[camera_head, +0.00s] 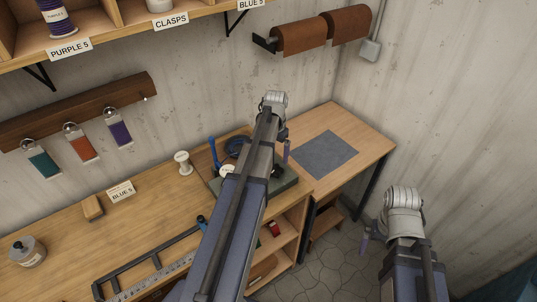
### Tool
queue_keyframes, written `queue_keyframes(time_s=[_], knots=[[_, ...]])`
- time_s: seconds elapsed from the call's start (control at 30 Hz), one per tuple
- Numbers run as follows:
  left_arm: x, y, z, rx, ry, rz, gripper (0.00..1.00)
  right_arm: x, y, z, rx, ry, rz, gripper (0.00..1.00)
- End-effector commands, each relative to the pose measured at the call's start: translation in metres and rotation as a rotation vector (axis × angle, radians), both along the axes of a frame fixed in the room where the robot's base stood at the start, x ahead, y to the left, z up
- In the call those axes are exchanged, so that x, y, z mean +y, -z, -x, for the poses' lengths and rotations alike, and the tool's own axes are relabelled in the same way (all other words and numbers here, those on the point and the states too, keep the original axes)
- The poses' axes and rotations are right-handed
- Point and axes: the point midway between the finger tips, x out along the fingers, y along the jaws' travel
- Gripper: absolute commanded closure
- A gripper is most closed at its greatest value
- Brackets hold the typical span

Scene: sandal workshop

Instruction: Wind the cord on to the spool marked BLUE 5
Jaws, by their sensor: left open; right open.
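An empty-looking white spool (183,162) stands upright on the bench. A card reading BLUE 5 (121,191) stands to its left, apart from it. A dark blue coil (234,146), seemingly cord, lies right of the spool, partly hidden by my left arm. An upright blue handle (213,152) rises beside the coil. My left gripper (287,151) is open over the right part of the bench, right of the coil and mostly hidden by its wrist. My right gripper (367,240) is open above the floor, right of the bench, touching none of these things.
A grey mat (322,155) lies bare on the bench's right end. A wooden block (92,207), a glass jar (27,251) and a metal ruler (150,282) lie on the left part. A shelf with a BLUE 5 label (250,4) hangs above. Coloured tags hang from a rail (80,108).

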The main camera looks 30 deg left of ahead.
Motion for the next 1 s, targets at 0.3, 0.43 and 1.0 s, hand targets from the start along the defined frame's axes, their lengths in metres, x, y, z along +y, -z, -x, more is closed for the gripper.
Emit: queue_keyframes(time_s=[0.3, 0.43, 1.0], knots=[[-0.0003, -0.0001, 0.0003, 0.000, -0.150, 0.000, 0.00, 0.0000, -0.0001, 0.0000, 0.000, 0.000, 0.000, 0.00], [-0.0008, -0.0002, 0.0008, 0.000, -0.427, 0.000, 0.00, 0.0000, -0.0002, 0.0000, 0.000, 0.000, 0.000, 0.00], [-0.0018, -0.0003, 0.0017, 0.000, -1.179, -0.001, 0.00, 0.0000, -0.0003, 0.0000, 0.000, 0.000, 0.000, 0.00]])
